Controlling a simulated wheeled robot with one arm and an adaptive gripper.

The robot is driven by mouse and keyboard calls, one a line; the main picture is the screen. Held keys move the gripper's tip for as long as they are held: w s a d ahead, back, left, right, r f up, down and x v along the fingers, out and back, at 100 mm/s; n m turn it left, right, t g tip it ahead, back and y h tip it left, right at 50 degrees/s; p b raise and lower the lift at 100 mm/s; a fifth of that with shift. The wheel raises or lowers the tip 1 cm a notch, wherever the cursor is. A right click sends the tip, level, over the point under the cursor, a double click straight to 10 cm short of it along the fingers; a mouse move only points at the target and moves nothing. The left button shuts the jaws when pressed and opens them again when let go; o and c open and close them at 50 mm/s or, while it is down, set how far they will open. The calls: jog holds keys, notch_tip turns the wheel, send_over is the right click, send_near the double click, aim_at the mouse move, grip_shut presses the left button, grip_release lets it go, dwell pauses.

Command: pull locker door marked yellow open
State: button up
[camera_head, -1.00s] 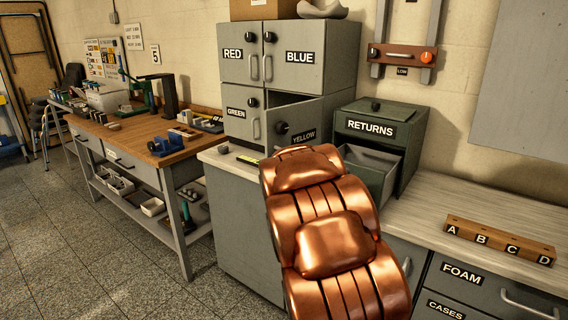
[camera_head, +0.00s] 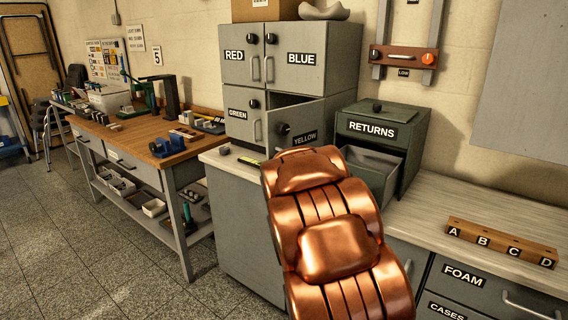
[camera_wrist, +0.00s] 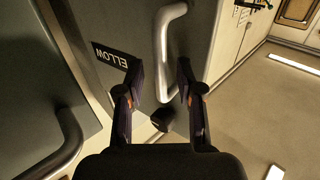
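The locker door marked YELLOW (camera_head: 312,122) is the lower right door of the grey locker block. It stands partly open, swung outward, with a dark gap above it. Its dark knob (camera_head: 283,129) shows; its handle is hidden behind my copper-coloured arm. In the wrist view, the door (camera_wrist: 110,25) carries its label upside down, and its pale bar handle (camera_wrist: 166,45) runs down between my fingers. My gripper (camera_wrist: 160,85) is open, one finger on each side of the handle's near end, with visible gaps. The knob (camera_wrist: 162,119) lies just below, between the fingers.
The RED (camera_head: 236,68), BLUE (camera_head: 290,72) and GREEN (camera_head: 238,120) doors are shut. The RETURNS box (camera_head: 400,155) stands close to the right, its drawer (camera_head: 372,162) pulled out. A wooden A-B-C-D block (camera_head: 500,242) lies on the counter. Open floor (camera_head: 90,270) lies left.

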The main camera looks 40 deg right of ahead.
jog(key=v, duration=0.7)
jog(key=shift+w, duration=0.1)
dwell(0.5)
